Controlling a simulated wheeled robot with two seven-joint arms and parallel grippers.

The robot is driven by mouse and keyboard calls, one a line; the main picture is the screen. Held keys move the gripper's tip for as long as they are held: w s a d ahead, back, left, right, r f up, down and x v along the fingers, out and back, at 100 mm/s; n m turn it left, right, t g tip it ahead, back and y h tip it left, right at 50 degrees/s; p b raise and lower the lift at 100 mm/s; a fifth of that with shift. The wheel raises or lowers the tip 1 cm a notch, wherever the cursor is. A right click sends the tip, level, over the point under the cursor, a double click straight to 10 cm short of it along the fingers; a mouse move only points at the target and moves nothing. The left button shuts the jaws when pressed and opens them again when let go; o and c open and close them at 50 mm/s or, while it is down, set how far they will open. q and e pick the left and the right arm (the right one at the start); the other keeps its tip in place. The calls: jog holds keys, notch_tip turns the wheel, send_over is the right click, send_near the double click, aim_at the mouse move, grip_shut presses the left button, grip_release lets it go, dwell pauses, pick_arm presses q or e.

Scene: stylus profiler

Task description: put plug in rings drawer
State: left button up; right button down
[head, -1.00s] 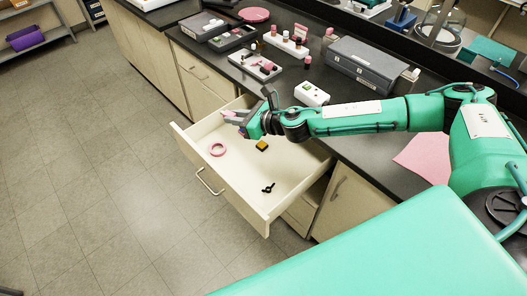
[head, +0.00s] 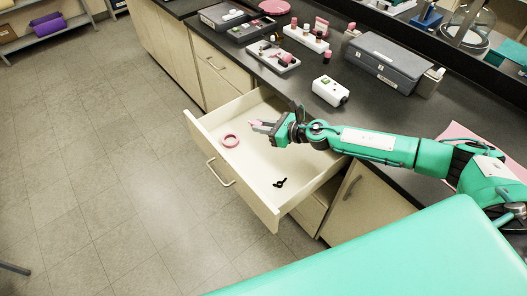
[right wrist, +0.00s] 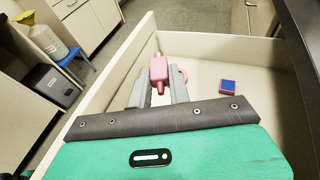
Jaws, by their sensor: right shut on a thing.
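The open drawer (head: 262,212) is pulled out below the black counter. A pink ring (head: 230,140) lies on its floor near the front left, and a small black part (head: 279,183) lies nearer the right side. My right gripper (head: 263,125) is over the drawer, shut on the pink plug (right wrist: 158,74). In the right wrist view the plug stands out between the two grey fingers (right wrist: 160,90), with a pale metal tip at its far end. How high it is above the drawer floor is hard to tell. My left gripper is not in view.
A small blue block with a red edge (right wrist: 228,87) lies in the drawer in the right wrist view. A white box (head: 329,91), trays with pink-capped pieces (head: 279,62) and a grey case (head: 385,60) stand on the counter. The drawer's middle floor is mostly bare.

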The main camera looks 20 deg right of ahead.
jog(key=shift+f+b, duration=1.35)
jog(key=shift+f, duration=4.5)
jog(key=shift+f+b, duration=0.35)
jog(key=shift+b, duration=0.05)
jog(key=shift+f+b, duration=0.25)
jog(key=shift+b, duration=0.05)
jog(key=c, duration=1.3)
grip_release()
jog(key=shift+s, duration=0.1)
